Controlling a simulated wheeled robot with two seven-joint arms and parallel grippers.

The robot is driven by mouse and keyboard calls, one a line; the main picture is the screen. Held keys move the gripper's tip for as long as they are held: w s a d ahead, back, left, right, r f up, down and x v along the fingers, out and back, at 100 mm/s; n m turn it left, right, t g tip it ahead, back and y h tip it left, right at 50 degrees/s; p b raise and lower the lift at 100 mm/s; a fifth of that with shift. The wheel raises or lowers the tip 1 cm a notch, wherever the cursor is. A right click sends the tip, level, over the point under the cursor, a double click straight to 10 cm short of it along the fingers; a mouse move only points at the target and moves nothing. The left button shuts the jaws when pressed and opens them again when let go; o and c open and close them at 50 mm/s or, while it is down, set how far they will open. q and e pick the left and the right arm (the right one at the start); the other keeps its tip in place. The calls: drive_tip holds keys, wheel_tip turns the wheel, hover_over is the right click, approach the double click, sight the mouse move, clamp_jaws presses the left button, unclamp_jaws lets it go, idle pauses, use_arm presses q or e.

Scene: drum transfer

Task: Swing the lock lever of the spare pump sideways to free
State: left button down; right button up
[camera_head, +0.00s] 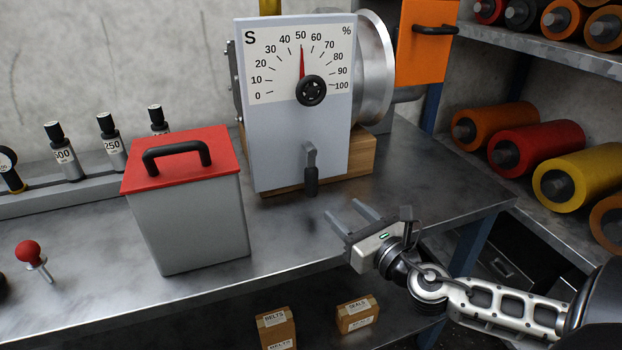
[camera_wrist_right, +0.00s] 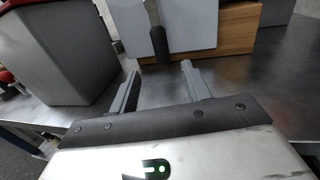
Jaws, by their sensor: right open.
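The spare pump (camera_head: 300,130) stands on the bench with a grey front plate, a dial marked S and a needle near 50. Its lock lever (camera_head: 311,178) hangs straight down at the plate's lower edge, with a black grip. The lever also shows in the right wrist view (camera_wrist_right: 158,42), ahead of the jaws. My right gripper (camera_head: 352,212) is open and empty, to the right of the lever and nearer the camera, apart from it. In the right wrist view the gripper's fingers (camera_wrist_right: 158,85) are spread, with bare bench between them. My left gripper is out of view.
A grey box with a red lid (camera_head: 185,205) stands left of the pump. A red-knobbed pin (camera_head: 28,252) is at the bench's left. Labelled weights (camera_head: 63,155) line the back. Coloured rollers (camera_head: 535,145) lie on shelves at right. Bench (camera_head: 400,175) right of the lever is clear.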

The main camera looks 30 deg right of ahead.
sight(315, 184)
drive_tip(key=w, duration=0.9)
drive_tip(key=w+p, duration=0.1)
drive_tip(key=w, duration=0.3)
drive_tip(key=shift+w+d, duration=0.2)
drive_tip(key=shift+d, duration=0.05)
drive_tip(key=shift+c, duration=0.3)
clamp_jaws()
